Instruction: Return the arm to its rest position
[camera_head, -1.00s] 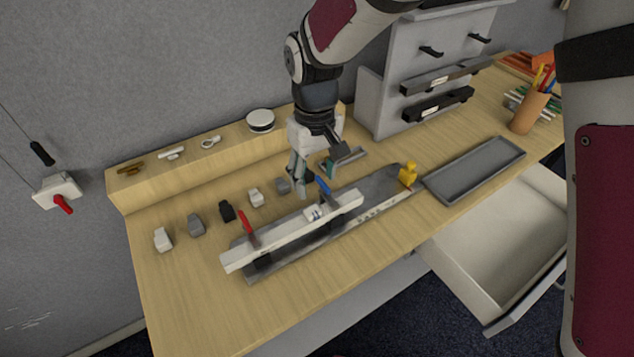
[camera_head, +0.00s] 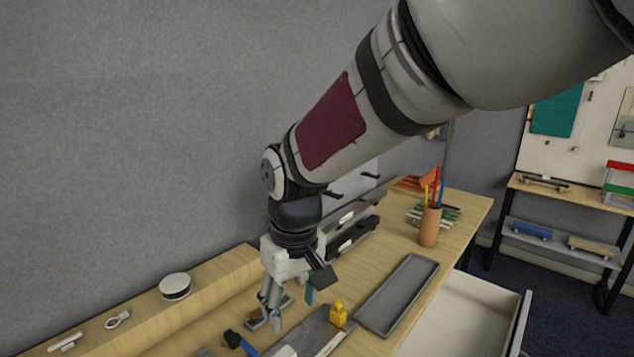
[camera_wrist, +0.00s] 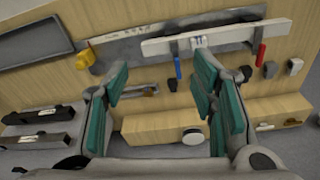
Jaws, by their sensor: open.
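My gripper (camera_head: 291,303) hangs over the table, beyond the grey metal plate (camera_head: 303,331). In the wrist view my gripper (camera_wrist: 160,72) has its teal-padded fingers spread wide, with nothing between them. My arm reaches down across the head view from the upper right, elbow bent. A white bar (camera_wrist: 220,36) lies along the plate, with a blue-handled clamp (camera_wrist: 178,68) and a red-handled clamp (camera_wrist: 260,55) at it. Both are apart from my fingers. A small tray (camera_head: 257,323) is partly hidden behind my fingers in the head view.
A yellow piece (camera_head: 338,314) stands at the plate's end, beside a long empty grey tray (camera_head: 405,290). A raised wooden ledge (camera_head: 210,295) carries a round white-topped tin (camera_head: 175,286). A pencil cup (camera_head: 430,227) stands farther back. An open drawer (camera_head: 465,315) juts out at the right.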

